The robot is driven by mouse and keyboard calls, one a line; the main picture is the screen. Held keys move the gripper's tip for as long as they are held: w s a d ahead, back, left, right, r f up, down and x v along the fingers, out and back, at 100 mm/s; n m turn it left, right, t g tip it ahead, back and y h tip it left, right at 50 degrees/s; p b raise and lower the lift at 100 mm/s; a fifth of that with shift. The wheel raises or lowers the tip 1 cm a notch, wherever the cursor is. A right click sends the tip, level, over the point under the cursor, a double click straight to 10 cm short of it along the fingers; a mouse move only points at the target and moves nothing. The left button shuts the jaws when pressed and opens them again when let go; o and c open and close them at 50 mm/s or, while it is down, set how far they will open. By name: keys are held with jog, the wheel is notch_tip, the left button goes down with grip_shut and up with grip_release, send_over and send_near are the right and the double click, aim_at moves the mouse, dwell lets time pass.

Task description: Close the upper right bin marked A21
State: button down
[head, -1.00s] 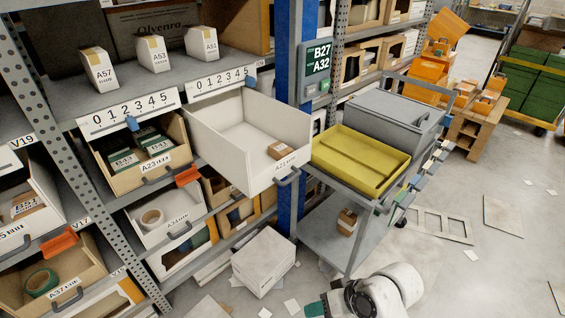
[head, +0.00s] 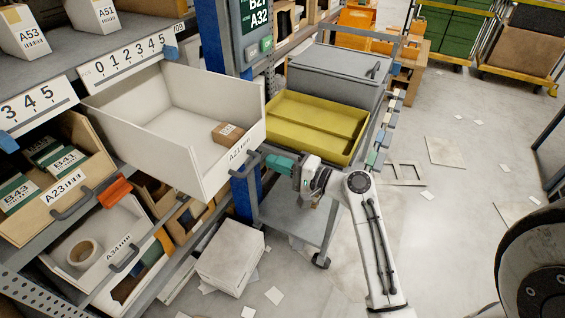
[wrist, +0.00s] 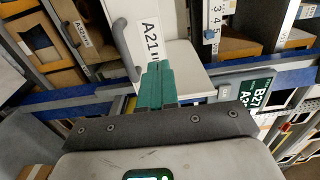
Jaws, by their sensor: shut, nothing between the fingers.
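The white bin marked A21 (head: 185,130) is pulled far out of the rack in the head view, with a small brown box (head: 228,133) inside. Its front carries the A21 label and a dark handle (head: 246,165). My gripper (head: 270,160) has green fingers, shut and empty, just right of the handle in the head view. In the wrist view the bin front (wrist: 170,60) and handle (wrist: 124,48) lie just beyond the green fingertips (wrist: 157,68). I cannot tell whether the fingertips touch the bin.
Below left are an open bin A23 (head: 50,195) and an open bin A34 (head: 105,250) with a tape roll. A cart with a yellow tray (head: 315,125) stands to the right. A white carton (head: 230,258) sits on the floor below.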

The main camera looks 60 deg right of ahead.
aim_at(236, 148)
jog(key=w, duration=0.3)
jog(key=w+p, duration=0.1)
jog(key=w, duration=0.5)
jog(key=shift+w+a, duration=0.15)
jog(key=shift+a, duration=0.1)
